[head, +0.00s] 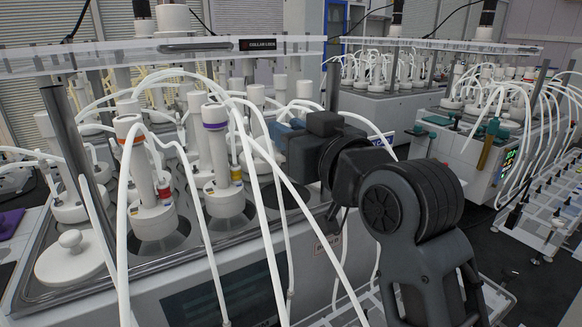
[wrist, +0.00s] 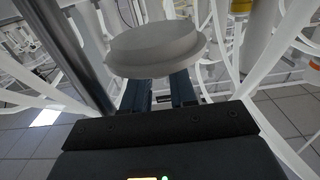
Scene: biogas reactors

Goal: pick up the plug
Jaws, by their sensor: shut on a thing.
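A pale round plug (wrist: 157,50) with a stepped rim shows large in the wrist view, at the far end of my fingers. My gripper (wrist: 160,88) is shut on it, and the two dark blue fingers run under the disc. The part between the fingertips is hidden by the disc. In the head view my gripper (head: 284,132) is at the middle, among the reactor tubes. The held plug cannot be made out there.
A similar white lid with a round knob (head: 72,258) lies on the reactor bench at left. White reactor vessels (head: 224,198) and looping white hoses (head: 262,200) crowd close to my arm. A clear shelf (head: 170,55) spans above. A metal post (wrist: 72,50) stands beside the plug at left.

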